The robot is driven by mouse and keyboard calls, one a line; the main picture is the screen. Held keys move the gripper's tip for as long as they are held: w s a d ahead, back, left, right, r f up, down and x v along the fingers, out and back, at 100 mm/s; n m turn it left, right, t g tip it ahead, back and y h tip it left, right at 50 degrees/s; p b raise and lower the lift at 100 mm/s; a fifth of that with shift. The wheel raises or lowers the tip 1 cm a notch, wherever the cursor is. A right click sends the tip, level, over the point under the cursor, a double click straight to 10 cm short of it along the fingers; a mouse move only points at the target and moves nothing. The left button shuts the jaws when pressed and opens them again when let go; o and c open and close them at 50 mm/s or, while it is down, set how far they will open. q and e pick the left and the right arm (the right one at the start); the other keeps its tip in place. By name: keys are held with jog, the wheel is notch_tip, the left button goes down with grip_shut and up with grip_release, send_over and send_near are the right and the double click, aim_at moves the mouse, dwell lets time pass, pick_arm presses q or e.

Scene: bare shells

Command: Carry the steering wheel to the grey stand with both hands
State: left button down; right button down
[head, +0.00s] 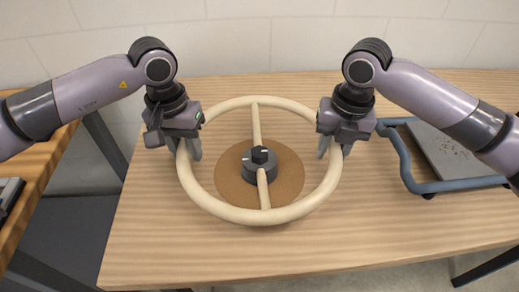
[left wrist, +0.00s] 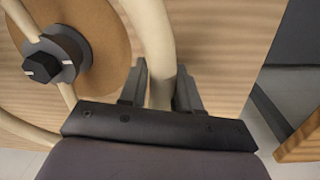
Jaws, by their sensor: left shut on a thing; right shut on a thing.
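The cream steering wheel (head: 225,209), with a dark hub and two spokes, lies flat over a round brown mat (head: 285,187) on the wooden table. My left gripper (head: 187,150) is shut on the left side of its rim. My right gripper (head: 334,149) is shut on the right side of its rim. In the left wrist view the rim (left wrist: 151,32) runs between the fingers of my left gripper (left wrist: 160,90). I cannot tell whether the wheel touches the mat. I cannot make out for sure which thing is the grey stand.
A grey plate (head: 452,158) with a blue-grey tube frame (head: 402,160) sits on the table at the right. A second wooden table (head: 30,165) stands at the left, across a gap. The front of the main table (head: 170,258) is clear. A pale wall (head: 235,42) is behind.

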pick_arm(q)
jog(key=shift+r, duration=0.15)
pick_arm(e)
jog(key=shift+w+r, duration=0.2)
dwell(0.3)
pick_arm(q)
jog(key=shift+r, duration=0.1)
pick_arm(e)
jog(key=shift+r, duration=0.1)
